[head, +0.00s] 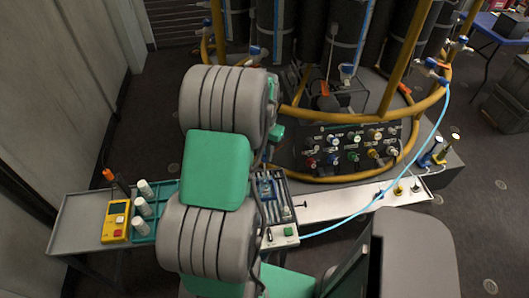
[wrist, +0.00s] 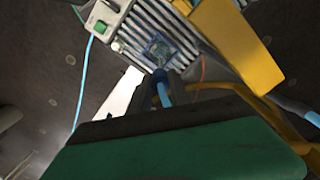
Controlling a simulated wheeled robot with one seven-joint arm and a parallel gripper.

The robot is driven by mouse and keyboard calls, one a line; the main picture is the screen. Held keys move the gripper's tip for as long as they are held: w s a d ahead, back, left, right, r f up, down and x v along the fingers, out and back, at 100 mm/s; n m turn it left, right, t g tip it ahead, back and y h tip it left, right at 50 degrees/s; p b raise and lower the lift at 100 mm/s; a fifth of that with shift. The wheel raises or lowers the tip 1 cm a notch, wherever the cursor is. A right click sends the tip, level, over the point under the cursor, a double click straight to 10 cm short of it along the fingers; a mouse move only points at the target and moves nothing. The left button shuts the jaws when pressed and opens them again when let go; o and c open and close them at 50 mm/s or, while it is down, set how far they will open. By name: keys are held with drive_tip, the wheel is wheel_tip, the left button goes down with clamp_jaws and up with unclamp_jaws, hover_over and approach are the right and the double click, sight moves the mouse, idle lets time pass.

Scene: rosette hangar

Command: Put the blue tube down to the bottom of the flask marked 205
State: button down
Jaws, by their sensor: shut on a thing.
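The blue tube (head: 422,143) hangs from a fitting on the yellow ring frame at right and curves down across the white shelf to the tray beside my arm. In the wrist view, my gripper (wrist: 164,88) is shut, with a short blue tube piece (wrist: 164,97) showing at its dark fingertips. A light blue strand of tube (wrist: 84,72) also runs down the left of that view. In the head view my arm hides the gripper. I cannot read the mark 205 on any vessel.
A valve panel (head: 352,145) stands behind the white shelf (head: 335,204). A yellow meter (head: 116,222) and white cylinders (head: 142,207) are at left.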

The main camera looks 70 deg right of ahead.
sight(265, 160)
drive_tip(key=shift+f+b, duration=1.2)
drive_tip(key=shift+f, duration=0.75)
drive_tip(key=shift+f+b, duration=1.4)
drive_tip(key=shift+f, duration=0.65)
drive_tip(key=shift+f, duration=0.35)
drive_tip(key=c, duration=1.1)
unclamp_jaws()
drive_tip(key=o, duration=0.5)
